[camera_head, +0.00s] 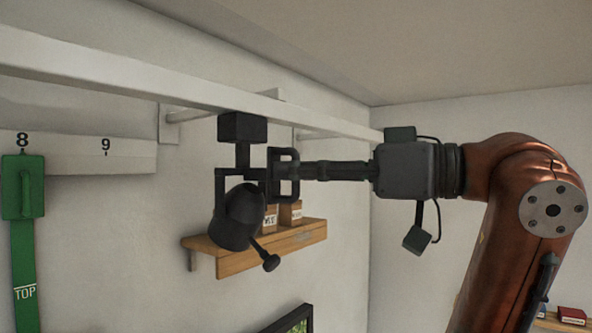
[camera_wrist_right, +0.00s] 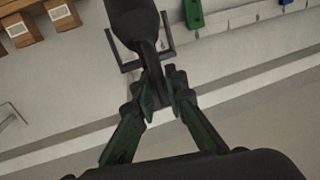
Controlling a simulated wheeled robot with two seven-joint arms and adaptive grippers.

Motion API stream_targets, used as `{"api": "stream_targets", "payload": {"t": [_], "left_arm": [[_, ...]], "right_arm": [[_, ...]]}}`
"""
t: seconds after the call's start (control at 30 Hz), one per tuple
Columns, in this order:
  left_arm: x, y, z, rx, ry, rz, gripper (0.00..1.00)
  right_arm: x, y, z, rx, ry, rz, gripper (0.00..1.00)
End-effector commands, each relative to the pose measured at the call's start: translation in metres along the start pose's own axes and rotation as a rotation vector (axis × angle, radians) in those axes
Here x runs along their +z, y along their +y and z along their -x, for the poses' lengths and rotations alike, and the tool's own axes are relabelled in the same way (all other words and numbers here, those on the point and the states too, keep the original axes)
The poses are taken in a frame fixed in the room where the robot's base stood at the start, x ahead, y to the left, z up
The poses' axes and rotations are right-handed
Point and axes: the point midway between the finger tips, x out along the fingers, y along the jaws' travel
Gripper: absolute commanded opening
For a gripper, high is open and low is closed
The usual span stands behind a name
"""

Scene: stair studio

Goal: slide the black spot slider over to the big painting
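The black spot slider (camera_head: 242,127) hangs under the white ceiling rail (camera_head: 130,72). Its black lamp head (camera_head: 238,216) hangs below, tilted, with a short knobbed rod. A black bracket handle sticks out on its right side. My right gripper (camera_head: 288,171) reaches in from the right at that handle. In the right wrist view the two fingers (camera_wrist_right: 163,92) close from both sides on a dark bar of the spot slider (camera_wrist_right: 148,55). A dark-framed picture (camera_head: 299,319) is cut off at the bottom; I cannot tell whether it is the big painting. My left gripper is out of view.
A wooden shelf (camera_head: 257,250) with small boxes (camera_head: 290,212) is on the wall behind the lamp. A green hanging piece (camera_head: 23,190) and a numbered strip (camera_head: 100,156) are at left. Another low shelf (camera_head: 555,322) shows at lower right. The rail looks clear on both sides of the slider.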

Motion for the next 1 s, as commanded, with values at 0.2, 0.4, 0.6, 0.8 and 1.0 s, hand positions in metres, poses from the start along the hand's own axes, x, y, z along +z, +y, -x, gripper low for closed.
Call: {"api": "stream_targets", "payload": {"t": [0.2,0.4,0.6,0.8,1.0], "left_arm": [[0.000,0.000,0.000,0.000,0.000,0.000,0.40],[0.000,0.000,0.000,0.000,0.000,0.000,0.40],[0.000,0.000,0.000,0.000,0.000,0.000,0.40],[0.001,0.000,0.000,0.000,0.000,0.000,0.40],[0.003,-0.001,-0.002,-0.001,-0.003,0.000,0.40]], "right_arm": [[0.000,0.000,0.000,0.000,0.000,0.000,0.00],[0.000,0.000,0.000,0.001,0.000,0.000,0.00],[0.000,0.000,0.000,0.001,0.000,0.000,0.00],[0.000,0.002,0.002,0.002,0.000,0.000,0.00],[-0.001,0.016,0.019,0.022,0.003,-0.001,0.00]]}}
